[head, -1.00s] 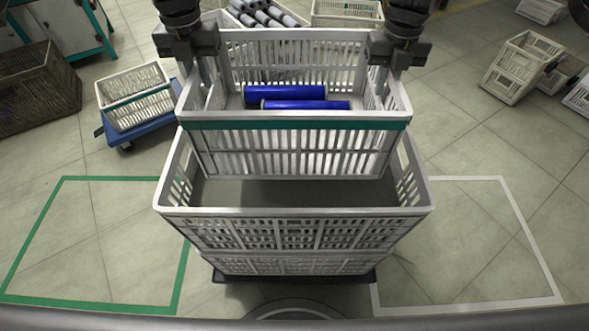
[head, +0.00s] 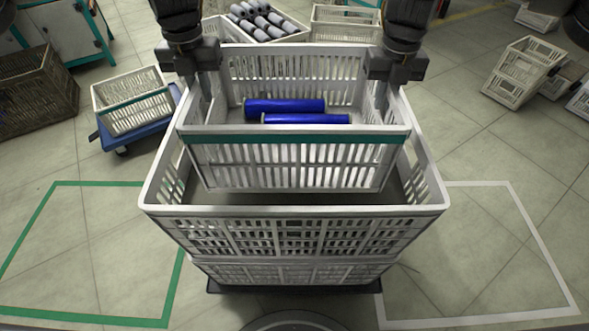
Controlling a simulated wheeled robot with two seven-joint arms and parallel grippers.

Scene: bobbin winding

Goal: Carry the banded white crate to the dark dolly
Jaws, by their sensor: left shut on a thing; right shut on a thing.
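The banded white crate (head: 290,165) has a teal band below its front rim and holds two blue bobbins (head: 285,106). My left gripper (head: 208,92) is shut on its left wall and my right gripper (head: 382,92) on its right wall. The crate is level, over the opening of a wider white crate (head: 295,237). Its lower front shows inside that opening; I cannot tell whether it touches. The wider crate tops a stack on the dark dolly (head: 295,288), of which only a thin front edge shows.
A green floor outline (head: 85,317) lies left and a white outline (head: 480,320) right, both empty. A blue dolly (head: 138,138) carrying another banded crate (head: 135,105) stands at left. A brown crate (head: 35,95) is far left, pale crates (head: 520,70) far right. A bin of grey rolls (head: 262,22) is behind.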

